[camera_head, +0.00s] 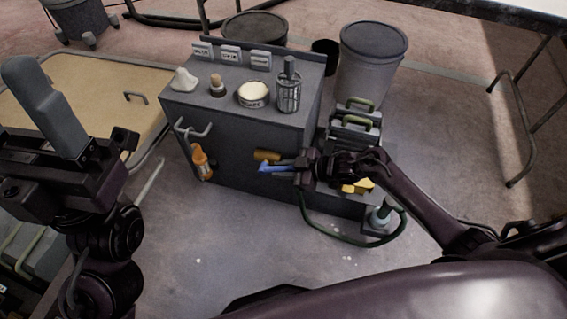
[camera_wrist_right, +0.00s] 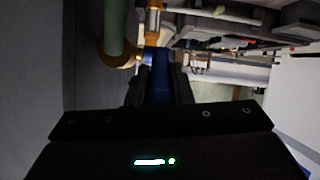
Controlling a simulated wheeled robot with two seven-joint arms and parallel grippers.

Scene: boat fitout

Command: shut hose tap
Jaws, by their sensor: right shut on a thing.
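The hose tap's blue lever (camera_head: 274,168) sticks out at the front of the grey cabinet, just below a brass-coloured part (camera_head: 267,155). My right gripper (camera_head: 295,168) is at the lever and shut on it. In the right wrist view the blue lever (camera_wrist_right: 157,75) lies between the fingers, with the brass tap body (camera_wrist_right: 117,55) and a green hose (camera_wrist_right: 114,25) beyond. The fingers hide part of the lever. My left gripper (camera_head: 45,105) is at the left, away from the tap; its finger gap is not clear.
The grey cabinet (camera_head: 235,155) carries a tin (camera_head: 253,94), a wire-caged cylinder (camera_head: 289,90) and small items on top. An orange bottle (camera_head: 201,162) hangs on its front. A dark green hose (camera_head: 335,235) loops on the floor. Bare floor lies in front.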

